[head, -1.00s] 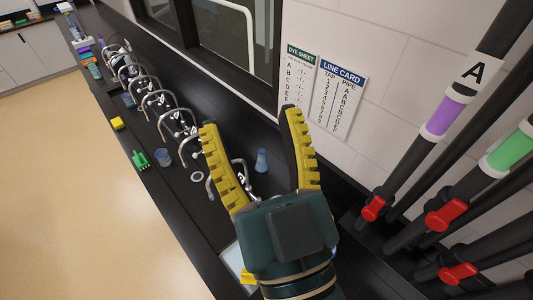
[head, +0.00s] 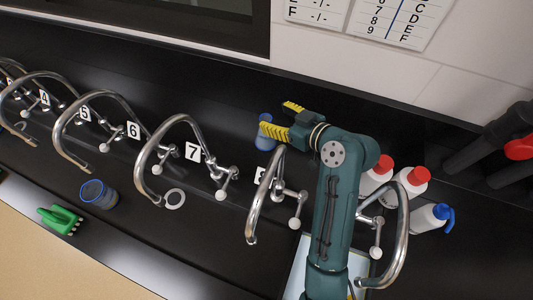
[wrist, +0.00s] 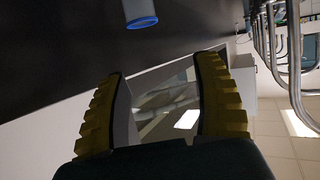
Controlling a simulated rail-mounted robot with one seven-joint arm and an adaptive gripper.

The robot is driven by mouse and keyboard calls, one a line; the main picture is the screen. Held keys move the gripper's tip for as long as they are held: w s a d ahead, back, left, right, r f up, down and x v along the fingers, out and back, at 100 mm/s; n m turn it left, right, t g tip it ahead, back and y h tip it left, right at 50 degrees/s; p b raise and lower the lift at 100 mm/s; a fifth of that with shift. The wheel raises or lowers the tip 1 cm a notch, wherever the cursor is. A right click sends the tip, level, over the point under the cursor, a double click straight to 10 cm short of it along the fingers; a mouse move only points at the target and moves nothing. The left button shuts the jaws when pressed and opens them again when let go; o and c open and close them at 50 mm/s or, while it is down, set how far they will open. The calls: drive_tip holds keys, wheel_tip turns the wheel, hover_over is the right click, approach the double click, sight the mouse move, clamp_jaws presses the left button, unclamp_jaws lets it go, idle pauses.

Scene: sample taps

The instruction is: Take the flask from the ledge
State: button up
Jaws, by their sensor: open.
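The blue flask (head: 265,143) stands on the black surface near the wall, behind taps 7 and 8. My gripper (head: 275,115) is beside it on its right, with yellow ribbed fingers spread. One finger overlaps the flask's middle in the head view, hiding part of it. In the wrist view, a blue-rimmed end, apparently of the flask (wrist: 140,20), shows at the top, beyond the open fingers of my gripper (wrist: 160,72). Nothing is between the fingers there.
Curved metal taps with number cards, such as tap 7 (head: 192,152), line the bench in front. Bottles with red caps (head: 417,180) and a blue-topped bottle (head: 430,217) stand right of my arm.

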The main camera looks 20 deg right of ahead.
sight(270, 122)
drive_tip(key=shift+y, duration=0.4)
drive_tip(key=w+f, duration=0.4)
drive_tip(key=f, duration=0.1)
drive_tip(key=w+f+b, duration=0.1)
drive_tip(key=f, duration=0.1)
drive_tip(key=shift+w+a+f, duration=0.25)
drive_tip(key=shift+w+a, duration=0.15)
clamp_jaws()
